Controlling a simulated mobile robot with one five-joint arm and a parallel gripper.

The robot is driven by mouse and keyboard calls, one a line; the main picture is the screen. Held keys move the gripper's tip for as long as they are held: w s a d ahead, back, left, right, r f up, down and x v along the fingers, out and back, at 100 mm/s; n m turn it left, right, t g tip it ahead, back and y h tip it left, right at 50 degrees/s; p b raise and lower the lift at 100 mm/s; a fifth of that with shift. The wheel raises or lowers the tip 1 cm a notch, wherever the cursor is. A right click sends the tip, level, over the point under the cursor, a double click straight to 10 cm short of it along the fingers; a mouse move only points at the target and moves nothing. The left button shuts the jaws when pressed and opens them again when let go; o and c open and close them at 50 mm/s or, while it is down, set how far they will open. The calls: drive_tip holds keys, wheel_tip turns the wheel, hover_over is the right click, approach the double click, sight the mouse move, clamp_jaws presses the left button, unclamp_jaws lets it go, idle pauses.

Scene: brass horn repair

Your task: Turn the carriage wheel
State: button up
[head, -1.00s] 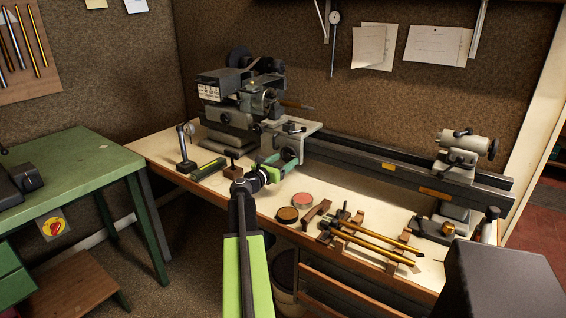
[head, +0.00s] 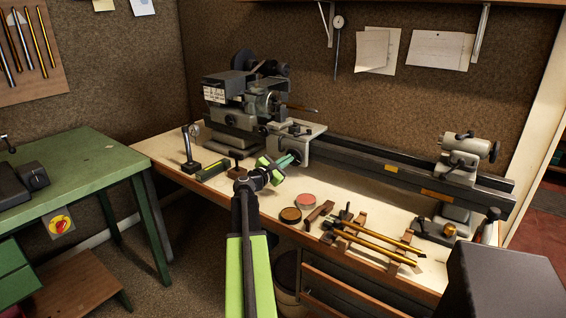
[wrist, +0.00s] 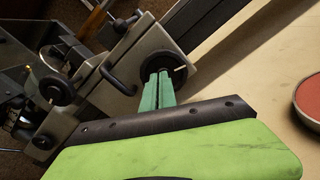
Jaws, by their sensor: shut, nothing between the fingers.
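The carriage wheel (wrist: 177,60) is a dark, round handwheel on the grey front of the lathe carriage (head: 303,133). In the wrist view its upper and right rim shows, with a pale spot near its middle; my fingers cover part of its lower left. In the head view my gripper hides most of it. My gripper (wrist: 159,76) is shut and empty, its green fingers together and pointing at the wheel face. The tips (head: 295,157) overlap the wheel in both views; I cannot tell whether they touch it.
The lathe bed (head: 400,168) runs right to the tailstock (head: 460,160). On the bench front are a red round tin (head: 306,201), a brown tin (head: 290,215) and brass tubes on wooden rests (head: 360,240). A dial stand (head: 188,150) stands left of the carriage.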

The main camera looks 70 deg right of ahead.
drive_tip(key=shift+o, duration=1.1)
drive_tip(key=shift+d+r, duration=0.3)
drive_tip(key=shift+d, duration=0.4)
drive_tip(key=shift+o, duration=0.8)
drive_tip(key=shift+w+a+f, duration=0.1)
drive_tip(key=shift+a+f, duration=0.05)
drive_tip(key=shift+a, duration=0.2)
drive_tip(key=shift+a+f, duration=0.15)
drive_tip(key=shift+a, duration=0.15)
drive_tip(key=o, duration=0.8)
drive_tip(key=shift+w+a+f, duration=0.2)
drive_tip(key=shift+a+f, duration=0.25)
drive_tip(key=shift+a, duration=0.05)
drive_tip(key=o, duration=0.4)
drive_tip(key=shift+v, duration=0.95)
drive_tip(key=shift+o, duration=0.2)
drive_tip(key=v, duration=1.6)
drive_tip(key=shift+s+a, duration=0.2)
drive_tip(key=shift+r, duration=0.15)
